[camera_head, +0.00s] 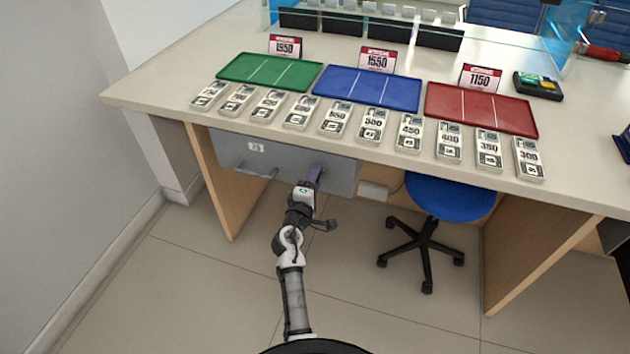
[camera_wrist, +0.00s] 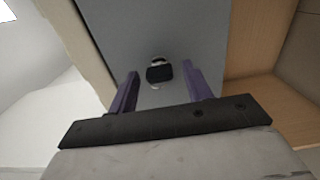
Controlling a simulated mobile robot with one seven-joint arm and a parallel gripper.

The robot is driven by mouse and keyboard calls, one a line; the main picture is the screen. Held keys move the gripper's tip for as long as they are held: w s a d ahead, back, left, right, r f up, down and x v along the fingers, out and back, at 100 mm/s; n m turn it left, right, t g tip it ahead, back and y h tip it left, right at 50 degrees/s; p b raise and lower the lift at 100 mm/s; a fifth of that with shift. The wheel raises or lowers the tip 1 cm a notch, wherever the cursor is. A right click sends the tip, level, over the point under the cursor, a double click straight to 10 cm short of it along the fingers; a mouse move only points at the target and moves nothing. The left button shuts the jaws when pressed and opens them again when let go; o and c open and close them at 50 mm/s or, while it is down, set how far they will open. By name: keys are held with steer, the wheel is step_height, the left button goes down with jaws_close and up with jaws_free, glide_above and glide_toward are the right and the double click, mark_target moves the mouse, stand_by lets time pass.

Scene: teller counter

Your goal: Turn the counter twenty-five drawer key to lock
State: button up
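The grey drawer (camera_head: 280,162) hangs under the left part of the counter, with a handle (camera_head: 256,172) and a small number label (camera_head: 256,147) too small to read. Its front looks closed. In the wrist view the grey drawer front (camera_wrist: 150,35) fills the middle, and the key (camera_wrist: 159,72) with a dark head sits in it. My gripper (camera_head: 316,172) is at the right part of the drawer front. In the wrist view my gripper (camera_wrist: 158,88) is open, its two purple fingers on either side of the key with gaps. The key is hidden in the head view.
The counter (camera_head: 150,90) above holds green (camera_head: 250,70), blue (camera_head: 350,85) and red (camera_head: 460,105) trays and a row of banknote stacks. A wooden side panel (camera_head: 212,185) stands left of the drawer. A blue swivel chair (camera_head: 450,198) is to the right. Floor around my arm is clear.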

steer(key=b+v, duration=0.2)
steer(key=v, duration=1.1)
steer(key=shift+s, duration=0.35)
steer(key=shift+a, duration=0.1)
